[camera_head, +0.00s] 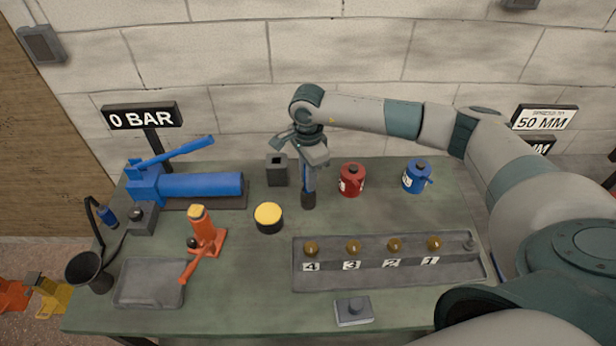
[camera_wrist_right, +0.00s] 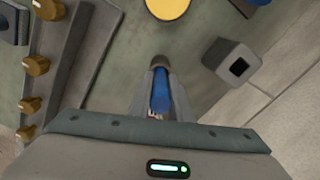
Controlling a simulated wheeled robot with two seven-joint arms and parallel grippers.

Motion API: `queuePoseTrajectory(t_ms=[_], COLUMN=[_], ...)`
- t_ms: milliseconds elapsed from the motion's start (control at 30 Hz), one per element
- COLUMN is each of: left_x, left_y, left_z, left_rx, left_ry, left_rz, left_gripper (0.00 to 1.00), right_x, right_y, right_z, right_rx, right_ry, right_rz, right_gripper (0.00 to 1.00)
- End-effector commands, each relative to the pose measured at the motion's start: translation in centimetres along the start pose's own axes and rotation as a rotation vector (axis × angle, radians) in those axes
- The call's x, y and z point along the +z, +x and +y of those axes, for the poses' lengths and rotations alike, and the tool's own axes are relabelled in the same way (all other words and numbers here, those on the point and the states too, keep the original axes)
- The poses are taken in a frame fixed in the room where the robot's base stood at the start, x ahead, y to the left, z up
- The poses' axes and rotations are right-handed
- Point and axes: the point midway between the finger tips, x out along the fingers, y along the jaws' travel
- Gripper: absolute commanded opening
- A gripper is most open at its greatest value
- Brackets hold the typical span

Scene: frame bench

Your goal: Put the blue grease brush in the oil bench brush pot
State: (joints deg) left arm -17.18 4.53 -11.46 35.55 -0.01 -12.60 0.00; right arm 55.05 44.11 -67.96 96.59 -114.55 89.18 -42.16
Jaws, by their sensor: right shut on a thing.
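The blue grease brush (camera_head: 309,182) is upright below my right gripper (camera_head: 310,163), with its dark end down. My right gripper is shut on its blue handle, which also shows in the right wrist view (camera_wrist_right: 160,92). I cannot tell whether the dark end touches the bench. A dark grey square pot with a square opening, which looks like the brush pot (camera_head: 277,175), stands just left of the brush. In the right wrist view this pot (camera_wrist_right: 232,60) is to the upper right of the brush, apart from it. My left gripper is not in view.
A red can (camera_head: 351,182) stands close right of the brush, a blue can (camera_head: 416,178) farther right. A yellow-topped tin (camera_head: 268,216) is front left. A numbered grey rack (camera_head: 390,278) lies in front. A blue pump (camera_head: 200,185) and an orange jack (camera_head: 203,232) are left.

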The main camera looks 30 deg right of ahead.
Motion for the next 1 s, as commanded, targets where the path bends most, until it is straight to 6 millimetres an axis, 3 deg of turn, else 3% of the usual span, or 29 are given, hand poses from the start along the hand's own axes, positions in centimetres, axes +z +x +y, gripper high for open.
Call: queuePoseTrajectory(t_ms=[33,67,133,500,733,1000], left_x=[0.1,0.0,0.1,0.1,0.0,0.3], left_y=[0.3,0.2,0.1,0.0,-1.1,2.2], left_z=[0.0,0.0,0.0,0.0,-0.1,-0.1], left_rx=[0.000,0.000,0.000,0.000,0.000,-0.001], left_ry=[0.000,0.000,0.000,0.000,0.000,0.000], left_rz=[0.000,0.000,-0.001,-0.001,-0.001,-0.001], left_gripper=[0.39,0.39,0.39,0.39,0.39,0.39], right_x=[0.0,0.0,0.0,0.0,0.0,-0.2], right_y=[0.2,0.2,0.1,0.0,-0.2,-3.1], right_z=[0.0,0.0,0.0,0.0,0.0,-0.3], right_rx=[0.000,0.000,0.000,0.000,0.000,-0.006], right_ry=[0.000,0.000,0.000,0.000,0.001,0.001], right_rz=[0.000,0.000,0.000,0.000,0.001,0.000], right_gripper=[0.00,0.20,0.37,0.37,0.37,0.37])
